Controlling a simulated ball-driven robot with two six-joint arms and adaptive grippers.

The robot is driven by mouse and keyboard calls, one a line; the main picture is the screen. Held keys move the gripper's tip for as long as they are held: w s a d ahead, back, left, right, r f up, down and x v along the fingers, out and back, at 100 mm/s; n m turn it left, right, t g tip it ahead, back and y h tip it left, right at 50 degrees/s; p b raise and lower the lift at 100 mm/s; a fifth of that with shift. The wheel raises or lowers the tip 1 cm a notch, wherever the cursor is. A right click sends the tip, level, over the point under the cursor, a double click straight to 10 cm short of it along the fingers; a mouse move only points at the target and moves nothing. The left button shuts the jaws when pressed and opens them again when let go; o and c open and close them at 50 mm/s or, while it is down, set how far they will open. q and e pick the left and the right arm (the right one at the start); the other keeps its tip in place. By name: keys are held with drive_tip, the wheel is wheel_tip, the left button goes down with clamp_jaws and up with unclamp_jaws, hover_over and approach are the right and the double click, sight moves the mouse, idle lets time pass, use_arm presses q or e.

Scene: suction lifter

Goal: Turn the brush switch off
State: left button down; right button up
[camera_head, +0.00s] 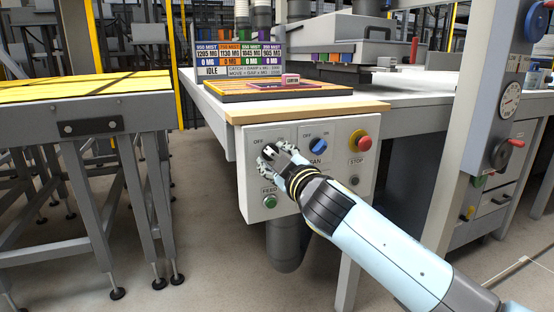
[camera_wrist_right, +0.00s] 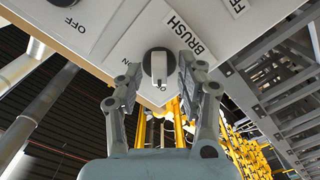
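The brush switch is a round dark knob with a white grip bar (camera_wrist_right: 158,65) on the light panel, beside a label reading BRUSH. My right gripper (camera_wrist_right: 159,76) has its two fingers apart, one on each side of the knob; I cannot tell whether they touch it. I cannot read the knob's setting for certain. My left gripper is not in view.
The panel also has a blue fan knob (camera_head: 318,146), a red mushroom button (camera_head: 360,141), a green button (camera_head: 271,201) and a dark stop button (camera_head: 355,181). A wooden table edge (camera_head: 310,114) overhangs it. A yellow-topped conveyor (camera_head: 80,86) stands left; open floor lies between.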

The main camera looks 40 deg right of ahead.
drive_tip(key=v, duration=1.2)
